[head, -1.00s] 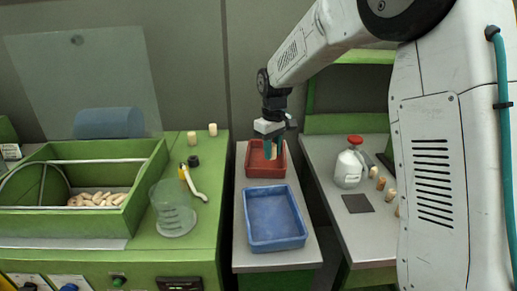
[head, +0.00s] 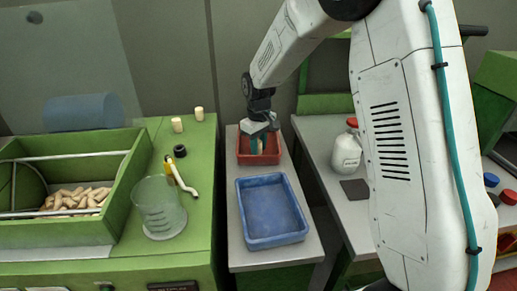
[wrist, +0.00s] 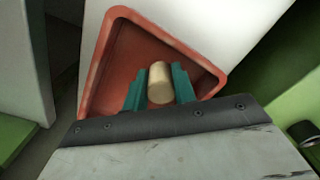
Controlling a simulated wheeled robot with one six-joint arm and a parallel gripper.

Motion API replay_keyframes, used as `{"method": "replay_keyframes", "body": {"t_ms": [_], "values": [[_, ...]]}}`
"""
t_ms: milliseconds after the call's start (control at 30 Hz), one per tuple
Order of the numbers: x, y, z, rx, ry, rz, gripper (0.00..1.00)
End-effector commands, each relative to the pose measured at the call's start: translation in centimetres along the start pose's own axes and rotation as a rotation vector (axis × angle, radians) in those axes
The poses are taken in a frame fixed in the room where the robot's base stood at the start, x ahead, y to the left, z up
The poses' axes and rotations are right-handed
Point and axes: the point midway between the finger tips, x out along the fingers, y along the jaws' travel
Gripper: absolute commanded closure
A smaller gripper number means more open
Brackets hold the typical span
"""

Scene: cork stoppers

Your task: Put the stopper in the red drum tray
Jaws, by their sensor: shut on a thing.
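The stopper is a pale tan cork cylinder (wrist: 160,84), held between the two teal fingers of my gripper (wrist: 160,88) in the wrist view. My gripper is shut on it. In the head view my gripper (head: 259,146) is over the red tray (head: 244,158) at the back of the narrow grey table, and the stopper shows only faintly between the fingers. In the wrist view the red tray (wrist: 102,82) lies behind the stopper, with its rim around it and bare red floor beside it. I cannot tell how high the stopper is above the floor.
A blue tray (head: 270,239) stands empty in front of the red tray. Two more corks (head: 177,125) stand on the green machine at left, near a clear beaker (head: 158,205). A white bottle with a red cap (head: 347,152) stands on the right table.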

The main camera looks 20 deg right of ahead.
Motion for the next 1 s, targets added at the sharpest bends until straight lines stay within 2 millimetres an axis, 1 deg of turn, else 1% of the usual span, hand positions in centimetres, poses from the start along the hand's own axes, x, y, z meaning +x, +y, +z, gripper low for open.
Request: {"method": "replay_keyframes", "body": {"t_ms": [33,100,433,467,800,867,967,1000], "values": [[0.9,0.0,0.0,0.0,-0.003,-0.001,0.98],[1.4,0.0,0.0,0.0,-0.001,-0.001,0.98],[1.7,0.0,0.0,0.0,0.0,0.0,0.98],[1.7,0.0,0.0,0.0,0.0,0.0,0.65],[1.4,0.0,0.0,0.0,0.001,0.0,0.64],[0.9,0.0,0.0,0.0,0.001,0.001,0.64],[-0.6,0.0,-0.1,0.0,0.003,0.001,0.64],[-1.4,0.0,-0.1,0.0,0.004,0.002,0.64]]}}
